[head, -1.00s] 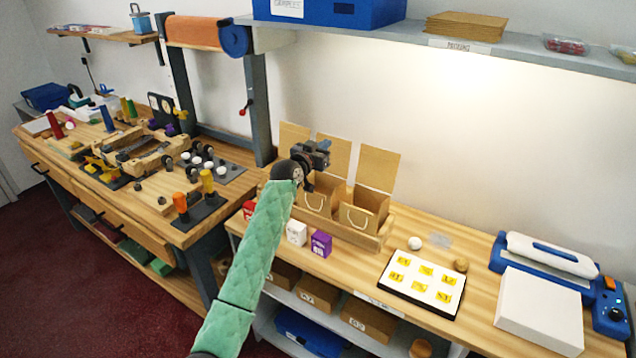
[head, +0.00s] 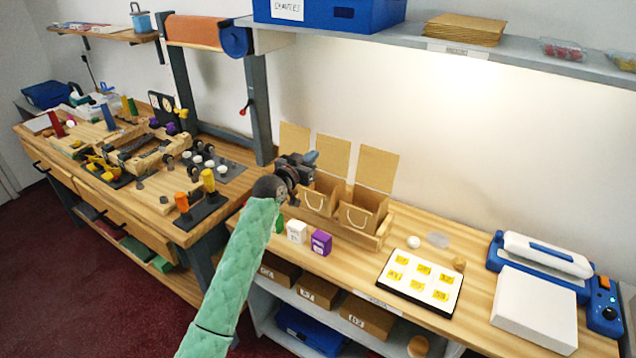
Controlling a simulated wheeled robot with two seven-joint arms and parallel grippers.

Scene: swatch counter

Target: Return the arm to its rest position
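My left arm, in a green quilted sleeve, rises from the bottom of the head view. My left gripper (head: 306,160) is at its end, in front of the leftmost open paper bag in the wooden holder (head: 345,229). The gripper is small and seen from behind, so I cannot tell whether its fingers are open or shut. I see nothing clearly held in it. Two brown bags, a middle one (head: 318,201) and a right one (head: 357,216), stand open to its right. My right gripper is not in view.
A white box (head: 297,231) and a purple box (head: 321,242) stand before the holder. A white board with yellow labels (head: 400,284) lies to the right, near a blue and white sealer (head: 545,262). A shelf (head: 560,61) hangs above. The left workbench is crowded.

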